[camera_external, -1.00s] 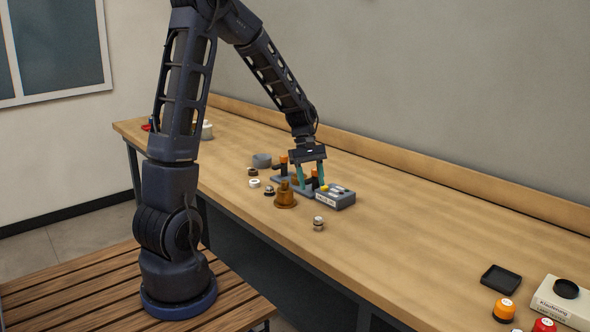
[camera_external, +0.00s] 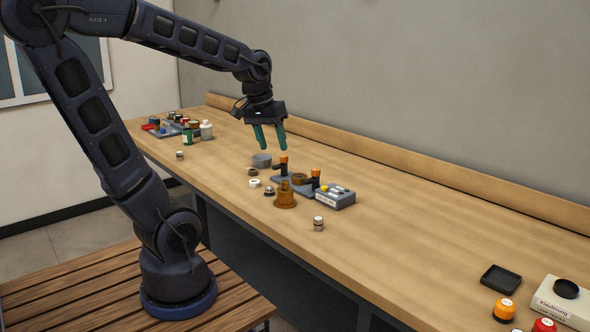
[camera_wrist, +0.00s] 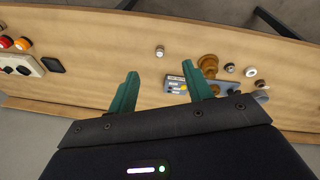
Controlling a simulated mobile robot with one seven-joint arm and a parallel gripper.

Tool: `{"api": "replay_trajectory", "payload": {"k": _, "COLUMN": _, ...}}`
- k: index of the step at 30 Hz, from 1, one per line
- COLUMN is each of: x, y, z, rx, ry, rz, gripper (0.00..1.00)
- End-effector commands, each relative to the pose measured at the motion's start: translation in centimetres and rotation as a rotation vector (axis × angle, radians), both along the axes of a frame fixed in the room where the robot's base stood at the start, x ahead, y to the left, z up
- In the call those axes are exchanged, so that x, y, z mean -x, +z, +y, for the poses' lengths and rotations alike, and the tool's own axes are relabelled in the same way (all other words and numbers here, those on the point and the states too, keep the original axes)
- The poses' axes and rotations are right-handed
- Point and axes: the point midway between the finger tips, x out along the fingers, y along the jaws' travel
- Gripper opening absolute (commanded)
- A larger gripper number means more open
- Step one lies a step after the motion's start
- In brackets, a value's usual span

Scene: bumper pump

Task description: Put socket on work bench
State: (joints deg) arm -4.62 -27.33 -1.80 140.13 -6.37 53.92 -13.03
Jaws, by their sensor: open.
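I cannot tell for certain which part is the socket. A stepped brass-brown part (camera_external: 286,198) stands upright on the work bench (camera_external: 420,230); it also shows in the wrist view (camera_wrist: 208,64). A brown ring-like part (camera_external: 299,179) sits at the grey fixture with orange-topped posts (camera_external: 283,170). A small silvery cylinder (camera_external: 319,223) stands alone near the front edge. My gripper (camera_external: 270,148) is open and empty, with teal fingers pointing down above the bench, behind and left of the fixture. In the wrist view its fingertips (camera_wrist: 165,80) are apart with nothing between them.
A grey box with buttons (camera_external: 336,198) adjoins the fixture. A grey bowl (camera_external: 262,161), a white ring (camera_external: 255,183) and small dark parts lie left of it. Bottles (camera_external: 188,134) stand far left. A black tray (camera_external: 501,279) lies right. The bench between is clear.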

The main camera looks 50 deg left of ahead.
Motion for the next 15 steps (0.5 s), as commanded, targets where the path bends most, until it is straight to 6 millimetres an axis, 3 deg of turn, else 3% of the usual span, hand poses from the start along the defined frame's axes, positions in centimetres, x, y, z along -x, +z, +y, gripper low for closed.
{"api": "replay_trajectory", "payload": {"k": 9, "x": 6.0, "y": 2.2, "z": 0.2, "rx": -0.121, "ry": -0.228, "rz": -0.133, "gripper": 0.5}}
{"api": "replay_trajectory", "payload": {"k": 15, "x": 7.6, "y": 2.5, "z": 0.4, "rx": -0.16, "ry": -0.295, "rz": -0.168, "gripper": 0.5}}
